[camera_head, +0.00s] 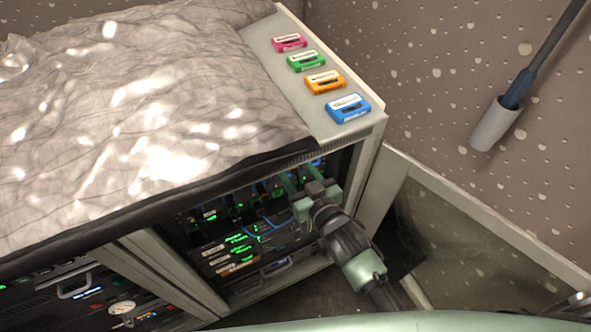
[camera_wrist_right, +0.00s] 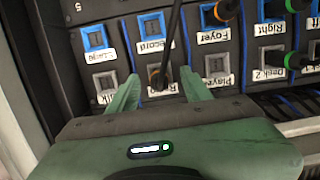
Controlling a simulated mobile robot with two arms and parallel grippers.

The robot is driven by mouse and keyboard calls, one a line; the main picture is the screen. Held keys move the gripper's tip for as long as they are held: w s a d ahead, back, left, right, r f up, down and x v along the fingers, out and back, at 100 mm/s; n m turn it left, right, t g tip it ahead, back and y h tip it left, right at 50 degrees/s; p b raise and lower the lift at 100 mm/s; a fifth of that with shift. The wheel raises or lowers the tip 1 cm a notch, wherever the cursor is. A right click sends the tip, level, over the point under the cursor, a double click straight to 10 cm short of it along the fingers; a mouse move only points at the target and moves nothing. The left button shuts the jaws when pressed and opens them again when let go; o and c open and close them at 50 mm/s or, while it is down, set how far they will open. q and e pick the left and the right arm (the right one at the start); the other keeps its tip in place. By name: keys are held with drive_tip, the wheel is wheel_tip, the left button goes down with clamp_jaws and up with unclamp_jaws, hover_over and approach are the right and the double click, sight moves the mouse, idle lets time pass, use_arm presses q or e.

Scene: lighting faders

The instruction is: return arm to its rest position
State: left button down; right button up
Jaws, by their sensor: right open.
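My right gripper (camera_head: 302,192) reaches into the open front of the equipment rack (camera_head: 365,180), below its top edge. In the right wrist view its two green fingers are spread (camera_wrist_right: 160,88) in front of a dark socket panel (camera_wrist_right: 150,58). A black cable (camera_wrist_right: 169,40) runs down between the fingers to a plug (camera_wrist_right: 160,78) in the lower row. The fingers stand on either side of the plug with gaps, so it is not clamped. My left gripper is not in view.
Four-colour cassettes, including a blue one (camera_head: 348,108), lie on the rack's top. A crumpled silvery cover (camera_head: 130,120) lies beside them. Other plugs with orange (camera_wrist_right: 228,10) and green rings crowd the panel's right. A grey cylinder on a rod (camera_head: 495,125) hangs at right.

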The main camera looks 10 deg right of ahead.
drive_tip(key=v, duration=0.8)
drive_tip(key=s+d+f+g+h, duration=0.1)
drive_tip(key=s+d+f+g, duration=0.15)
drive_tip(key=f, duration=0.75)
drive_tip(key=s+d+f+g+h, duration=0.1)
drive_tip(key=s+d+f+g, duration=0.15)
drive_tip(key=f, duration=0.85)
drive_tip(key=s+d+f+g+h, duration=0.15)
drive_tip(key=s+f, duration=0.25)
drive_tip(key=f, duration=0.6)
drive_tip(key=s+d+f+g, duration=0.2)
drive_tip(key=s+f, duration=0.4)
drive_tip(key=s, duration=0.3)
drive_tip(key=s+d+f+m+g+h, duration=0.1)
drive_tip(key=s+d+f+g, duration=0.2)
drive_tip(key=s+f, duration=0.3)
drive_tip(key=s+d+f+g+h, duration=0.1)
drive_tip(key=s+f, duration=0.5)
drive_tip(key=s, duration=0.6)
drive_tip(key=d+g, duration=0.1)
drive_tip(key=d, duration=0.1)
drive_tip(key=shift+s+d+m+b, duration=0.3)
drive_tip(key=shift+s+d+b, duration=0.05)
drive_tip(key=shift+g, duration=0.25)
